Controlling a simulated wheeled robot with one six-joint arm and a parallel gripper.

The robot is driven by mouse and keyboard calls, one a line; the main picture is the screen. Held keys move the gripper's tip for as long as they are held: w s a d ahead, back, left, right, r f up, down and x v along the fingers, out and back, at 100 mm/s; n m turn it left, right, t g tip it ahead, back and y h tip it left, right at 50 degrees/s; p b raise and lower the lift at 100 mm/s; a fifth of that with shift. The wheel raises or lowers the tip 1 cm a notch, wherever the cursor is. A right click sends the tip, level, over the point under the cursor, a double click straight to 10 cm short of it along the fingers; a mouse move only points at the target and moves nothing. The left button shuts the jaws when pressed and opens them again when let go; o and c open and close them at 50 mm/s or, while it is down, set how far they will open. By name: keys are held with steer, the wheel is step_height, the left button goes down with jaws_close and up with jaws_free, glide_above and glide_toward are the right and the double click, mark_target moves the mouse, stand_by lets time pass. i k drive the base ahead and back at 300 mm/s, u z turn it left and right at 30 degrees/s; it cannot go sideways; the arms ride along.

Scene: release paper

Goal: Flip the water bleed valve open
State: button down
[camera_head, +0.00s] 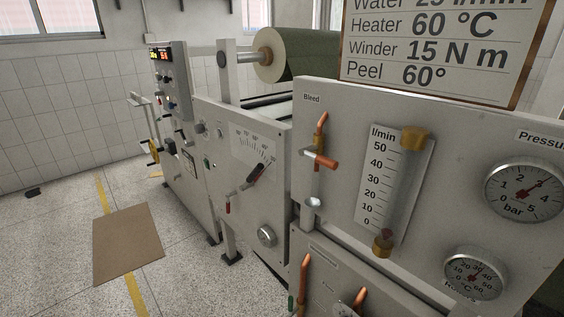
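The bleed valve (308,152) sits on the grey panel below the "Bleed" label, near the panel's left edge. A copper pipe (321,123) comes down into it from above. Its lever (325,160) has an orange-red grip and points to the right and slightly down, across the pipe's line. A small silver cup-like part (313,203) is below the valve. I cannot tell from this view whether water runs. My gripper is not in view, and nothing is seen touching the valve.
Right of the valve are a flow tube (397,187) with brass ends, a pressure gauge (524,189) and a temperature gauge (475,274). More copper pipes (304,280) stand out below. A machine with a roll (300,54) is behind. The floor by the brown mat (128,243) is clear.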

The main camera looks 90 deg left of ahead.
mark_target(331, 164)
steer(key=u, duration=2.9)
steer(key=k, duration=0.55)
steer(key=u, duration=0.65)
steer(key=i, duration=0.9)
steer(key=u, duration=0.35)
